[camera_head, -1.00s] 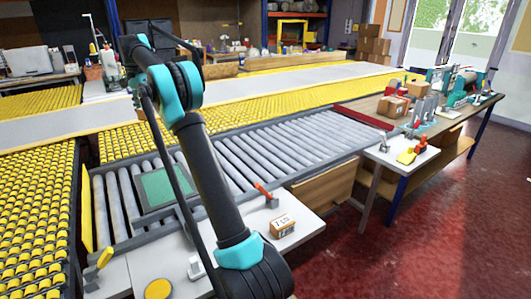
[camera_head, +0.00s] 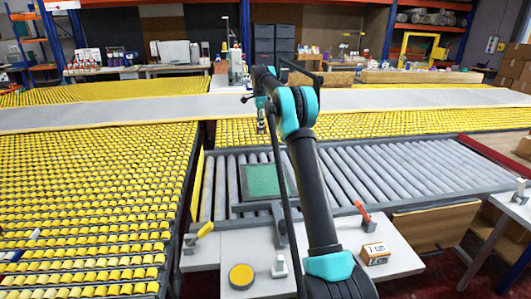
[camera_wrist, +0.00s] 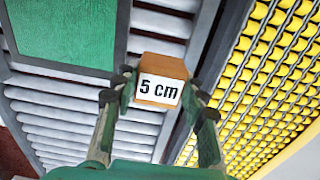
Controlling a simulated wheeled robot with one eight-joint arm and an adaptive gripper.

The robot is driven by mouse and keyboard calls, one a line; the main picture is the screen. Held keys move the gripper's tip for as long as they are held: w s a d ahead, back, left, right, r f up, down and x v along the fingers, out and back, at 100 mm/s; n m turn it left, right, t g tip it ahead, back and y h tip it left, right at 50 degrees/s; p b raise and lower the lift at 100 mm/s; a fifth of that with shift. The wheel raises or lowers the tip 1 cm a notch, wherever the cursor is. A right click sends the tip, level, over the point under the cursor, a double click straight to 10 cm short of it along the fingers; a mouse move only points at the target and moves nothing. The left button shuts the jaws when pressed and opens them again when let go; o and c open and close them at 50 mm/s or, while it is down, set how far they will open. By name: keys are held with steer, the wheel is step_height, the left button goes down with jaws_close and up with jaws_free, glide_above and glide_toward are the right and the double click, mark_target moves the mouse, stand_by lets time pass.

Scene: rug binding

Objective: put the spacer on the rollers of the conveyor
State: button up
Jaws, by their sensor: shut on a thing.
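In the head view my gripper (camera_head: 262,122) is small, beyond the green panel, near the far edge of the grey rollers. The conveyor's grey rollers (camera_head: 370,165) run across the middle, and they also show in the wrist view (camera_wrist: 85,115). In the wrist view the spacer appears in front of the rollers and side rail; its height above them is unclear.
A green panel (camera_head: 263,180) lies over part of the rollers. Yellow roller beds (camera_head: 90,190) lie left and beyond. A near worktop (camera_head: 400,258) carries a labelled box (camera_head: 375,254), red-handled clamp (camera_head: 364,215) and yellow disc (camera_head: 241,276). Rollers right of my arm are bare.

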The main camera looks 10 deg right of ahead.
mark_target(261, 158)
step_height(261, 158, down, 14)
steer(key=shift+r, duration=0.2)
steer(key=shift+f, duration=0.15)
steer(key=o, duration=1.3)
steer(key=shift+c, duration=0.2)
step_height(261, 158, up, 12)
steer(key=shift+r, duration=0.2)
